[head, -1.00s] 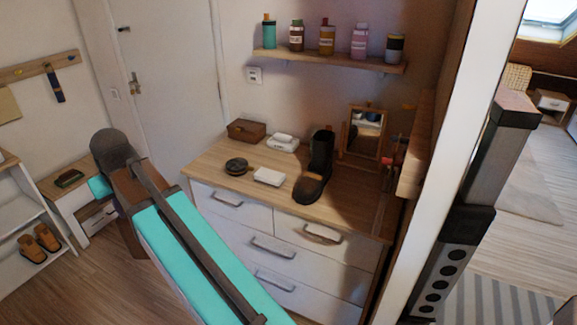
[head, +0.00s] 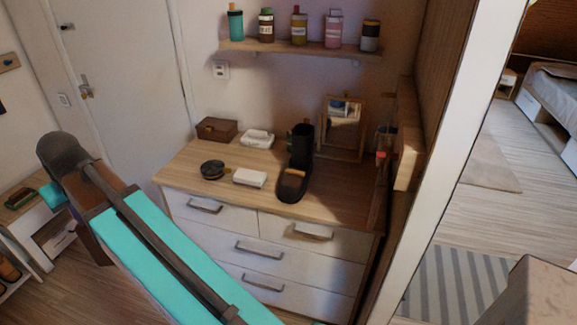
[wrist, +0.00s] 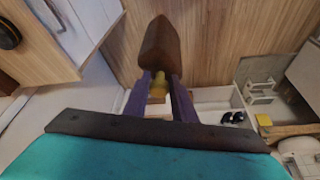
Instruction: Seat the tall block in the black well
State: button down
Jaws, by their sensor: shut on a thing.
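In the wrist view, my gripper (wrist: 157,84) has two purple fingers closed on a brown, tapered block (wrist: 160,48) at a yellow part between the fingertips. The block points away from my wrist, clear of any surface. In the head view, a tall black boot (head: 300,150) stands upright on the dresser, with a brown patch at its toe. It is the tall black hollow thing I see; its inside is hidden.
On the wooden dresser top (head: 190,163) are a black round tin (head: 212,170), white box (head: 250,178), white pack (head: 257,138), brown box (head: 216,129) and framed mirror (head: 343,128). A bottle shelf (head: 300,48) hangs above. A white post (head: 465,130) stands right. Wood floor shows at left.

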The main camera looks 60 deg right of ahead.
jog(key=shift+a, duration=0.1)
jog(key=shift+w+d+r, duration=0.15)
jog(key=shift+d+r, duration=0.15)
jog(key=shift+d, duration=0.1)
jog(key=d+r+m+g+h+p, duration=0.1)
jog(key=d+r+m, duration=0.35)
jog(key=d, duration=0.75)
jog(key=d+r+m+h+p, duration=0.1)
jog(key=d+r+m+h, duration=0.3)
jog(key=d, duration=0.8)
jog(key=d+r+m+g+y+p, duration=0.1)
jog(key=d+r+m+p, duration=0.3)
jog(key=d, duration=0.8)
jog(key=s+d+r+m+g, duration=0.1)
jog(key=s+d+r+m, duration=0.2)
jog(key=s+d+r, duration=0.3)
jog(key=s+d+r+m+g, duration=0.2)
jog(key=s+d+r+m, duration=0.2)
jog(key=d, duration=1.1)
jog(key=s+d+r+m+g, duration=0.1)
jog(key=s+d+r+m, duration=0.3)
jog(key=s+d+r, duration=0.4)
jog(key=s+d, duration=0.3)
jog(key=s, duration=0.1)
jog(key=shift+g+p, duration=0.3)
jog(key=shift+p, duration=0.1)
